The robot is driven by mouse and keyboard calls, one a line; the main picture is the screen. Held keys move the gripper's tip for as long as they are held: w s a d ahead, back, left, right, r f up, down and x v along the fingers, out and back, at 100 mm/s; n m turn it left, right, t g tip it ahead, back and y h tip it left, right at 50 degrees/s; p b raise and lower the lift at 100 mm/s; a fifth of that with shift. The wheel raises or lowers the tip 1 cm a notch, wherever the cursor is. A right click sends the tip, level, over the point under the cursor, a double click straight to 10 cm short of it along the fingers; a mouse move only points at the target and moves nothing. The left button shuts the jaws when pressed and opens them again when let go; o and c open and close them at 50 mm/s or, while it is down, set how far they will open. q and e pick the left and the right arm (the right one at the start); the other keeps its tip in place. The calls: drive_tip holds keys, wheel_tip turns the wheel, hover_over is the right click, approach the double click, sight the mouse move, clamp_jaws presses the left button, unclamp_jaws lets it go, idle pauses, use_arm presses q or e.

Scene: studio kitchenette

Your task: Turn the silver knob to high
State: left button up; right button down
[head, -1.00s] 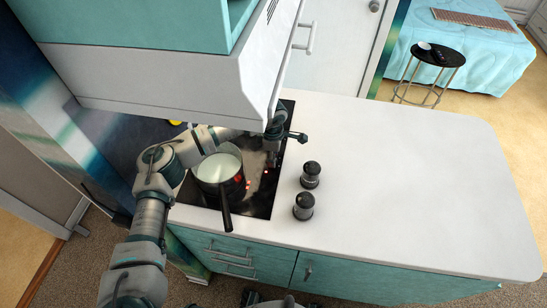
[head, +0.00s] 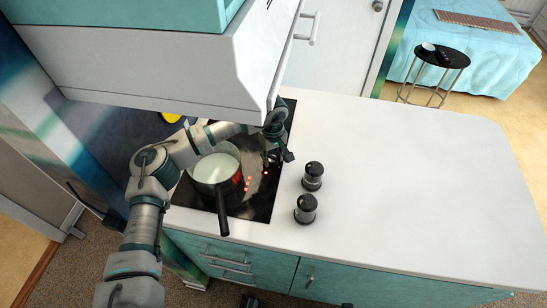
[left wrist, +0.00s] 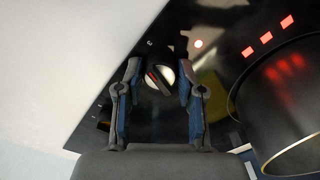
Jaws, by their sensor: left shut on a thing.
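The silver knob (left wrist: 160,77) is a round silver disc with a dark bar and a thin red mark across it, seen in the left wrist view on the dark cooktop (head: 262,205). My left gripper (left wrist: 159,84) has one finger on each side of the knob and is shut on it. The bar lies tilted across the knob. In the head view my left gripper (head: 279,150) is at the cooktop's right edge, and the knob is too small or hidden to make out there. My right gripper is not in view.
A pot (head: 216,170) of pale liquid stands on the cooktop beside my left arm, its handle toward the front. Red lights glow next to it. Two dark shakers (head: 313,176) (head: 305,208) stand to the right. The overhead cabinet (head: 165,68) hangs close above. The right counter is clear.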

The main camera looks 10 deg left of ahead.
sight(273, 156)
use_arm(q)
drive_tip(key=shift+w+a+m+b, duration=0.15)
drive_tip(key=shift+m+b, duration=0.5)
drive_tip(key=shift+m, duration=1.65)
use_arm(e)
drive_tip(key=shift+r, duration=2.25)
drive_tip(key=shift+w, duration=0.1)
use_arm(q)
drive_tip(key=o, duration=1.2)
drive_tip(key=shift+c, duration=0.2)
wheel_tip(273, 156, up, 12)
drive_tip(key=shift+f, duration=0.1)
